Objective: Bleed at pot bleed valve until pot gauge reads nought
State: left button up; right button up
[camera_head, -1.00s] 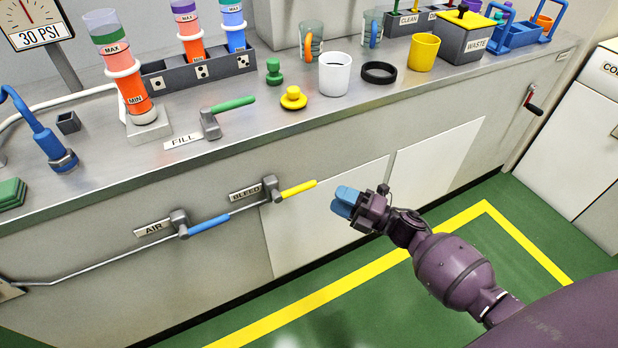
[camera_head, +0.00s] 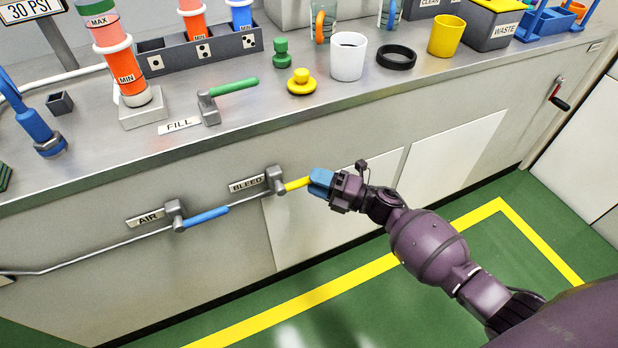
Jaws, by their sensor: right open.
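The bleed valve has a yellow lever (camera_head: 294,185) on a grey body (camera_head: 275,180), on the front of the bench beside a BLEED label (camera_head: 247,184). The lever points right, roughly along the pipe line. My right gripper (camera_head: 319,182), with blue fingertips, is open at the lever's free end and overlaps it in the picture. I cannot tell whether the fingers are around it or touch it. The gauge (camera_head: 33,10) at the top left shows only its 30 PSI plate; its dial is cut off. My left gripper is not in view.
The AIR valve with a blue lever (camera_head: 204,218) sits left on the same pipe. The FILL valve with a green lever (camera_head: 234,87) is on the bench top. A white mug (camera_head: 348,56), black ring (camera_head: 396,57) and yellow cup (camera_head: 446,36) stand behind. The green floor is clear.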

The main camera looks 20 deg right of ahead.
jog(key=shift+x, duration=1.1)
jog(key=shift+c, duration=0.3)
grip_shut()
